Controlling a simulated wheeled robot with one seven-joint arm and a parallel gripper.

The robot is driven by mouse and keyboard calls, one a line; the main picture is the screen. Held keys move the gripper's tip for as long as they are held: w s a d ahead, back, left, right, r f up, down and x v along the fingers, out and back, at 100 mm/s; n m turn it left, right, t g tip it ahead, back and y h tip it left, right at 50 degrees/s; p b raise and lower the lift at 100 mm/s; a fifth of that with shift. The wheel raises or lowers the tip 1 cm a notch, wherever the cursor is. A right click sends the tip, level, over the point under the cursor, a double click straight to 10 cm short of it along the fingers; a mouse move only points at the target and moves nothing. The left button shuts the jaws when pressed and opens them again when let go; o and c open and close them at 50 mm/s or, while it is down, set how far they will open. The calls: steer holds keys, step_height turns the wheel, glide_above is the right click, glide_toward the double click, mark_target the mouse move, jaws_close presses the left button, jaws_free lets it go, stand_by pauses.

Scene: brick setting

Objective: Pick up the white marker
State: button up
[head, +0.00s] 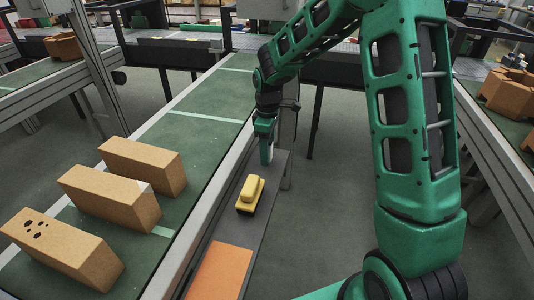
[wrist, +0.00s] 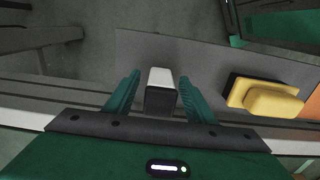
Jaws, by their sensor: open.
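The white marker (wrist: 160,78) shows in the wrist view as a short upright block, pale on top and dark on its near face. It stands between the two green fingers of my gripper (wrist: 158,92), with a gap on each side. My gripper is open around it. In the head view my gripper (head: 266,145) points down over the far part of a narrow grey shelf, and a pale sliver of the marker (head: 270,153) shows by the fingers. The fingers hide most of the marker there.
A yellow-and-black block (head: 250,194) lies nearer on the same grey shelf (head: 222,228), right of my gripper in the wrist view (wrist: 270,98). An orange sheet (head: 220,272) lies at the near end. Several tan bricks (head: 110,198) stand on the green conveyor (head: 200,152) to the left.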

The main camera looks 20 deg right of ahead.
steer(key=c, duration=1.1)
steer(key=shift+c, duration=0.3)
steer(key=shift+r, duration=0.15)
steer(key=shift+r, duration=0.65)
step_height(320, 180, up, 3)
steer(key=shift+f, duration=0.1)
steer(key=s+a+r, duration=0.5)
steer(key=a+r, duration=0.1)
steer(key=a, duration=0.4)
steer(key=shift+s+a+r, duration=0.2)
steer(key=shift+r, duration=0.15)
